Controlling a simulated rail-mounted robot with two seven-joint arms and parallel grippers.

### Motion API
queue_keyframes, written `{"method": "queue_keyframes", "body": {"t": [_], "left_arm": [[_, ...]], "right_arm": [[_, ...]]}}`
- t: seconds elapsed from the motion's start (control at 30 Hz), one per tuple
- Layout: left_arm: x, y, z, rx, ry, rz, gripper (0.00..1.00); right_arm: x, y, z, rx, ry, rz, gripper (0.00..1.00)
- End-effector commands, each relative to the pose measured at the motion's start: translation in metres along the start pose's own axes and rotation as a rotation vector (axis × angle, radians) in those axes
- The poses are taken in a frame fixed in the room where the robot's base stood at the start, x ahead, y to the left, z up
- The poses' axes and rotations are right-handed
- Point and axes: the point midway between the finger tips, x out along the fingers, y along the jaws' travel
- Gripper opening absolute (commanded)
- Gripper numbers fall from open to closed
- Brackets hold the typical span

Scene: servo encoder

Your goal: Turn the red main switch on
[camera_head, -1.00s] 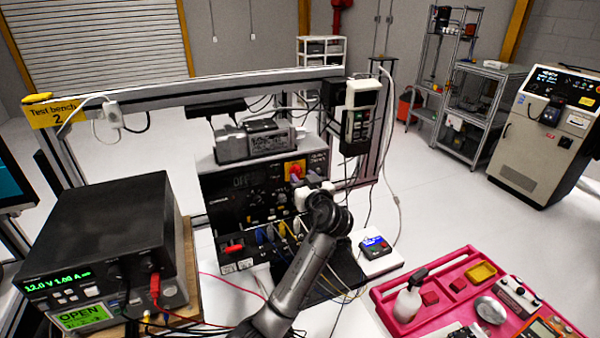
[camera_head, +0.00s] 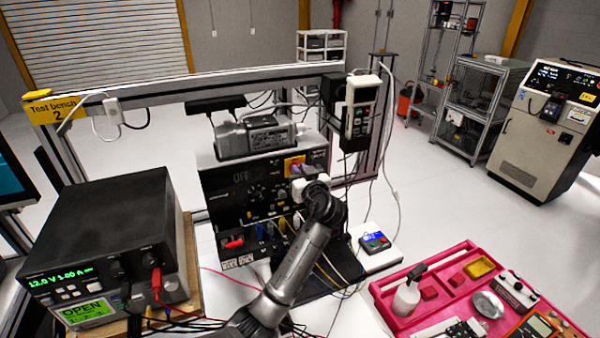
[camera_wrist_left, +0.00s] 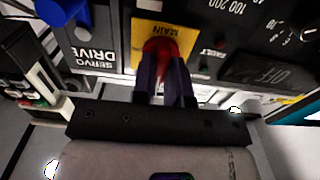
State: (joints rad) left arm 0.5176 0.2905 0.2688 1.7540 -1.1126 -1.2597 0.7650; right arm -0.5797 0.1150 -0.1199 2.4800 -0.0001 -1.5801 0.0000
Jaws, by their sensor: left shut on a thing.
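The red main switch (camera_wrist_left: 157,47) sits on a yellow plate marked MAIN (camera_wrist_left: 150,29) on the black servo drive panel. In the head view the yellow plate (camera_head: 291,161) is at the panel's upper right, and the switch is mostly hidden by my gripper. My left gripper (camera_head: 296,172) reaches up to it from below. In the left wrist view its two dark fingers (camera_wrist_left: 164,72) are shut on the red knob, one on each side. The knob's exact angle is hard to tell behind the fingers. The panel display (camera_head: 241,177) reads OFF. My right gripper is not in view.
A black power supply (camera_head: 100,230) stands at the left. A handheld pendant (camera_head: 359,115) hangs right of the panel. Cables hang below the panel around my arm. A pink tray (camera_head: 400,320) with tools lies at the lower right.

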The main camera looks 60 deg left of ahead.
Motion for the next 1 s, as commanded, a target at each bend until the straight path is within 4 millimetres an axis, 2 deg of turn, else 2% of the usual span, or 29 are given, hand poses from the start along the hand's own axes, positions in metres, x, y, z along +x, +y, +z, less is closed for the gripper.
{"method": "queue_keyframes", "body": {"t": [0.47, 1.0], "left_arm": [[0.0, 0.0, -0.001, 0.07, 0.0, 0.0, 0.0], [0.0, 0.002, -0.003, 0.542, -0.001, -0.001, 0.0]], "right_arm": [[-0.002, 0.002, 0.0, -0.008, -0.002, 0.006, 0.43], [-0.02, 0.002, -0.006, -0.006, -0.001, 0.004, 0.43]]}}
